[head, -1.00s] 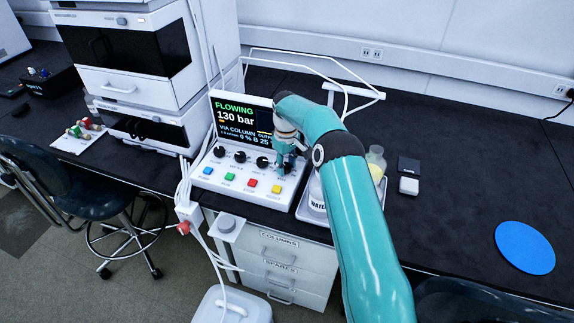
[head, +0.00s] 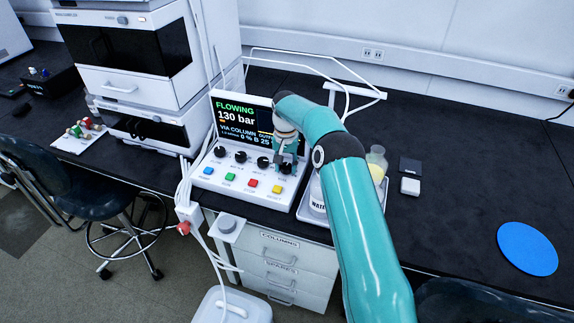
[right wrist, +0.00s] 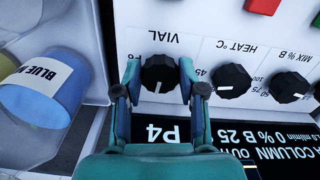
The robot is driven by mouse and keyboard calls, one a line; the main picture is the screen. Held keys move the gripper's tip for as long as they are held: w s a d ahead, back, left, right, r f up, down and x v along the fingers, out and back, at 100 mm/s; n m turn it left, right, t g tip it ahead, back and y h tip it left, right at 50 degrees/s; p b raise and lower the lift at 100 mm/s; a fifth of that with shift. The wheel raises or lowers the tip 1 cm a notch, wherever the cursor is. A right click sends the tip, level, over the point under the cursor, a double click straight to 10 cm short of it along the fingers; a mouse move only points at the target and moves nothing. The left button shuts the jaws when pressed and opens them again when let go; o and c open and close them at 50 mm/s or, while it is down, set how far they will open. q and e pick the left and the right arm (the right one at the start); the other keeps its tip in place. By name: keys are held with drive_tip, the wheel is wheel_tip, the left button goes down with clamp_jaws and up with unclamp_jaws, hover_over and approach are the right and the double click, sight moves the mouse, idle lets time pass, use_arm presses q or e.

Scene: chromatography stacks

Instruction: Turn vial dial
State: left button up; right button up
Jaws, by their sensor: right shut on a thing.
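The vial dial (right wrist: 160,75) is a round black knob under the printed word VIAL on the white control panel (head: 235,180). It shows in the right wrist view with a white mark towards the screen side. My right gripper (right wrist: 159,73) has its two teal fingers on either side of the dial, shut on it. In the head view my right gripper (head: 286,155) points down at the right end of the dial row and mostly covers that dial. The screen (head: 235,118) reads FLOWING and 130 bar; P4 shows on it in the wrist view. My left gripper is not in view.
Other black dials, such as the HEAT dial (right wrist: 232,80), sit beside the vial dial. Coloured buttons, including a yellow one (head: 277,189), line the panel's front. The bench right of my arm is mostly clear around a blue disc (head: 527,248).

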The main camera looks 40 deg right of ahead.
sight(284, 165)
drive_tip(key=m, duration=0.4)
drive_tip(key=shift+w+r+m, duration=0.25)
drive_tip(key=shift+w+m, duration=0.05)
drive_tip(key=shift+w, duration=0.05)
drive_tip(key=m, duration=0.4)
drive_tip(key=shift+m, duration=0.3)
drive_tip(key=m, duration=0.4)
drive_tip(key=shift+w+m, duration=0.15)
drive_tip(key=shift+m, duration=0.15)
drive_tip(key=m, duration=0.4)
drive_tip(key=shift+d+m, duration=0.1)
drive_tip(key=shift+m, duration=0.3)
drive_tip(key=o, duration=1.1)
drive_tip(key=shift+c, duration=0.2)
drive_tip(key=shift+o, duration=0.4)
drive_tip(key=shift+f, duration=0.15)
drive_tip(key=shift+r, duration=3.7)
